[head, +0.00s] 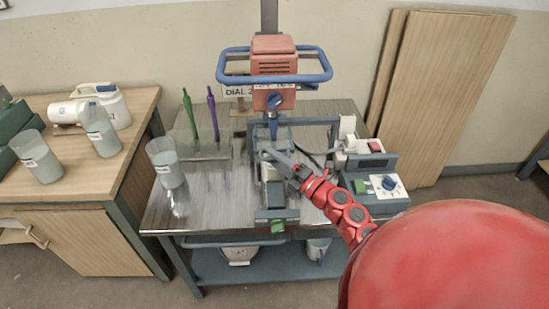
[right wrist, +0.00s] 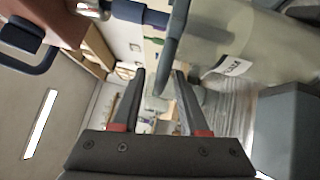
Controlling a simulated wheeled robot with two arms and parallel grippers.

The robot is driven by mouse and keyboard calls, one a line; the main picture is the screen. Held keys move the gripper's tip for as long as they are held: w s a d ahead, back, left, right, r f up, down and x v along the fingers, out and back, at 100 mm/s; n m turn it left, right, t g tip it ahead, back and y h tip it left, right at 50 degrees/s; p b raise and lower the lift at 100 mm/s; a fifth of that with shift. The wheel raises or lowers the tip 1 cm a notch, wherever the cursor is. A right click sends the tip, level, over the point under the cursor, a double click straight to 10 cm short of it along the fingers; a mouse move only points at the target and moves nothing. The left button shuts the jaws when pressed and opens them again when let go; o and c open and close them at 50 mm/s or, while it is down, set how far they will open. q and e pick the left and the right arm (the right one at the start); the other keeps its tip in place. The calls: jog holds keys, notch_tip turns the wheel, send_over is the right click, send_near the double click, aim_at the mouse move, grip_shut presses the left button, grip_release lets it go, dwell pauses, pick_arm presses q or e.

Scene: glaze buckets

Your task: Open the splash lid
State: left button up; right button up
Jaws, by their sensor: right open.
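A red mixer (head: 274,58) with a blue rail around it stands over the middle of the metal table. Below its head is a blue-grey frame with a pale clear part (head: 272,135); I cannot clearly tell the splash lid apart from it. My right gripper (head: 280,157) reaches in from the right, just below and in front of the mixer head. My left gripper is not in view.
A clear cup (head: 166,165) stands on the table's left part, near a holder with a green and a purple tool (head: 211,110). A control box with a dial (head: 385,186) is at the right. The side bench (head: 85,180) holds more cups and a white jug.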

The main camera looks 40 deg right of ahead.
grip_shut()
dwell(1.4)
